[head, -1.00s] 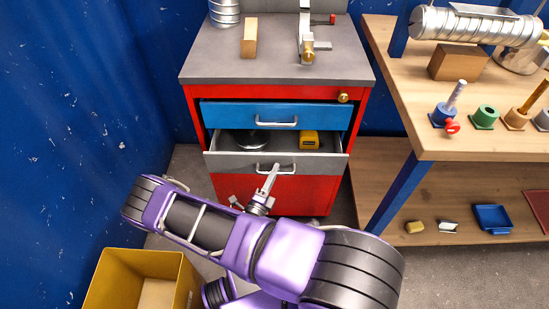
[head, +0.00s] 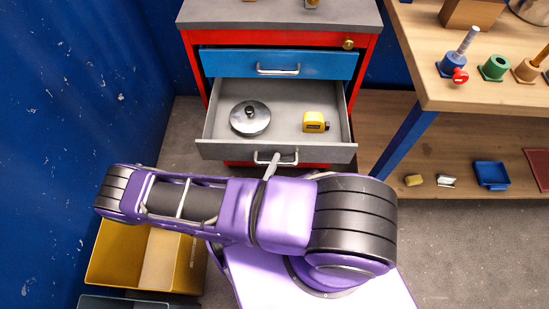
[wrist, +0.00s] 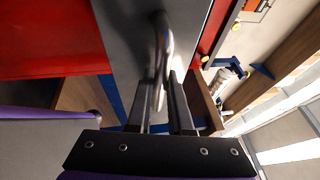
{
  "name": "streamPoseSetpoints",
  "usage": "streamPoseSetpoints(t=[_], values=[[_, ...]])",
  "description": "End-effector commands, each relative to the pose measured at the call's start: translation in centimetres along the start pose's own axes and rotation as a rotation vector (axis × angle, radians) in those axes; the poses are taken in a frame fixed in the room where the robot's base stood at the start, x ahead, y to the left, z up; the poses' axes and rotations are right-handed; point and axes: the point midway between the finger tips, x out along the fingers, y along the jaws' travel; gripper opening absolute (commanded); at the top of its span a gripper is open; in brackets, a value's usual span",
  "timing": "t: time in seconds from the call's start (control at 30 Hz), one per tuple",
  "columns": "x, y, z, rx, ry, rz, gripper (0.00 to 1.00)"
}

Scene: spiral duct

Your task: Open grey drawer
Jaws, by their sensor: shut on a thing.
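The grey drawer (head: 218,149) is pulled well out of the red cabinet (head: 366,50). Its inside shows, with a round metal lidded thing (head: 250,117) and a yellow tape measure (head: 315,122) in it. My gripper (head: 272,165) is at the drawer's front, on its handle (head: 290,158). In the wrist view the two dark fingers of my gripper (wrist: 161,95) are shut around the curved metal handle (wrist: 160,32). My purple arm hides the floor and lower cabinet below the drawer.
A blue drawer (head: 225,64) above is shut. A wooden workbench (head: 440,85) with a blue leg (head: 405,138) stands close on the right. A yellow bin (head: 110,265) sits at the lower left, by the blue wall (head: 70,100).

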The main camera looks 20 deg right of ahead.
Motion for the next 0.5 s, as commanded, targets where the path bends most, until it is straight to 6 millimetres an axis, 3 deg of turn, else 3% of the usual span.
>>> streamPoseSetpoints(t=[0.2, 0.23, 0.3, 0.5], values=[[0.0, -0.02, 0.02, 0.001, 0.001, 0.0, 0.0], [0.0, -0.01, 0.02, 0.001, 0.001, 0.0, 0.2], [0.01, -0.01, 0.02, 0.001, 0.001, 0.0, 0.31], [0.01, 0.0, 0.02, 0.001, 0.001, 0.0, 0.31]])
